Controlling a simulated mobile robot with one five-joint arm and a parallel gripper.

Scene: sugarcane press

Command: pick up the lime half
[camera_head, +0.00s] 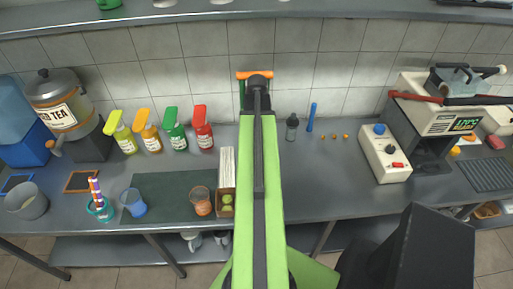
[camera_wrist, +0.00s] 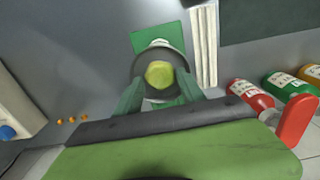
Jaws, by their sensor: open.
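The lime half (camera_wrist: 159,74) shows as a pale yellow-green round in the wrist view, near the upper middle. It sits within a dark round thing with a whitish rim, over a flat green piece (camera_wrist: 158,33). My gripper (camera_wrist: 158,88) is open, with one green finger on each side of the lime half. I cannot tell whether the fingers touch anything. In the head view my arm covers the lime half and most of my gripper.
A white upright stack (camera_head: 227,167) stands left of my arm, with green limes (camera_head: 227,203) in a brown box in front. Red (camera_head: 202,129) and green (camera_head: 175,131) bottles stand farther left. A dark small bottle (camera_head: 292,128) and a white control box (camera_head: 385,152) stand right.

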